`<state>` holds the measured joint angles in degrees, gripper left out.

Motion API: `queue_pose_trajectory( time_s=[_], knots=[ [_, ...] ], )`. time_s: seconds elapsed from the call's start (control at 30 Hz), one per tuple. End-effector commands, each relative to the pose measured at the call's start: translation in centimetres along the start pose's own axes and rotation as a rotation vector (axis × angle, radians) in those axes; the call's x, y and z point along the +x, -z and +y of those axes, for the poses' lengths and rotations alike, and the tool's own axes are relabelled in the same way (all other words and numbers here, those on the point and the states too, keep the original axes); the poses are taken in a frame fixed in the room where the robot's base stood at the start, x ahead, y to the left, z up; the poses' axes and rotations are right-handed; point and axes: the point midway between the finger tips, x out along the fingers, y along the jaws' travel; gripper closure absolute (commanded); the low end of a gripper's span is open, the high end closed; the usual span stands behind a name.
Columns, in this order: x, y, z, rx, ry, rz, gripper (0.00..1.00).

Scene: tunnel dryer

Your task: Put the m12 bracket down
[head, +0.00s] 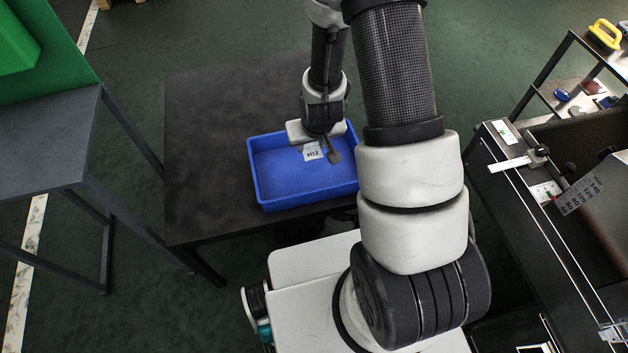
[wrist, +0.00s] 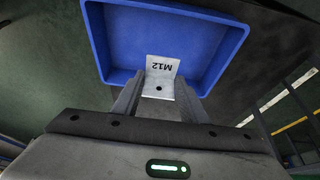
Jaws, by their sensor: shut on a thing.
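The M12 bracket (head: 313,151) is a light metal angle piece with "M12" printed on it. My gripper (head: 318,150) is shut on it, over the inside of a blue tray (head: 258,181). In the wrist view the bracket (wrist: 161,78) sits between the two fingers (wrist: 159,97), with a dark hole visible in its near face. The blue tray (wrist: 101,48) lies behind it there and looks otherwise empty. I cannot tell whether the bracket touches the tray floor.
The tray stands on a dark table (head: 205,150) with clear room to its left. A grey table with a green object (head: 45,45) is at the left. At the right is a dark machine with a printed scale (head: 582,195), and a shelf with a yellow-handled item (head: 604,35).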

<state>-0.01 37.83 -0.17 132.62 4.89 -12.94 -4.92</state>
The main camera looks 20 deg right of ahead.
Motion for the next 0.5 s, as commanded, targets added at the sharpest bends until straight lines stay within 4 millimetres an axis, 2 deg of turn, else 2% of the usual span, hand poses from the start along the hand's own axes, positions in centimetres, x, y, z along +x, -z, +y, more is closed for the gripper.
queue_pose_trajectory(
  time_s=[0.03, 0.2, 0.33, 0.5],
  knots=[
    [3.8, -0.1, -0.1, -0.001, 0.0, 0.006, 0.85],
    [8.3, 1.5, -0.3, 0.002, 0.005, 0.006, 0.85],
    [10.3, 2.4, -0.5, 0.002, 0.013, 0.004, 0.85],
    [11.3, 3.1, -0.6, 0.002, 0.02, 0.003, 0.85]
  ],
)
